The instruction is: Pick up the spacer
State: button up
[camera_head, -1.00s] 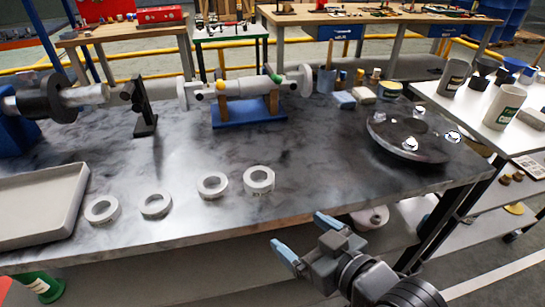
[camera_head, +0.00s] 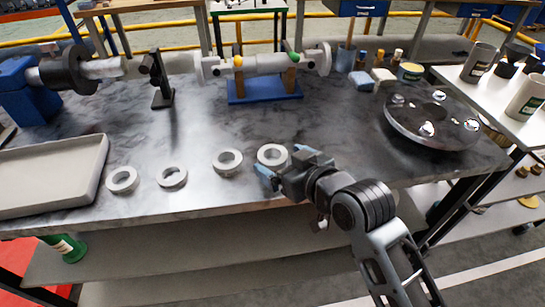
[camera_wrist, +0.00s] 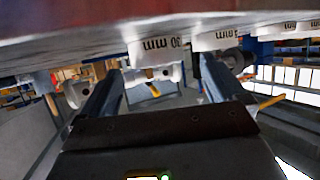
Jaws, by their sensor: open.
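Several pale ring-shaped spacers stand in a row along the front of the dark bench. The rightmost spacer (camera_head: 264,161) is closest to my gripper (camera_head: 284,161). Other spacers lie to its left: one next to it (camera_head: 227,170), one further left (camera_head: 172,184) and one near the tray (camera_head: 122,188). My gripper is open and empty, its blue fingertips at the near right side of the rightmost spacer; I cannot tell whether they touch it. In the upside-down wrist view, a spacer labelled 30 mm (camera_wrist: 158,47) shows between and beyond the open fingers.
A grey tray (camera_head: 52,207) fills the front left of the bench. A shaft on a blue stand (camera_head: 263,99) is at the back, with a small black stand (camera_head: 161,97) left of it. A round metal plate (camera_head: 405,125) lies to the right. The bench middle is clear.

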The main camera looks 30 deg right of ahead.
aim_at(268, 152)
jog(key=shift+x, duration=2)
jog(key=shift+d+f, duration=0.1)
jog(key=shift+d, duration=0.05)
jog(key=shift+c, duration=0.3)
jog(key=c, duration=1)
jog(key=shift+c, duration=0.6)
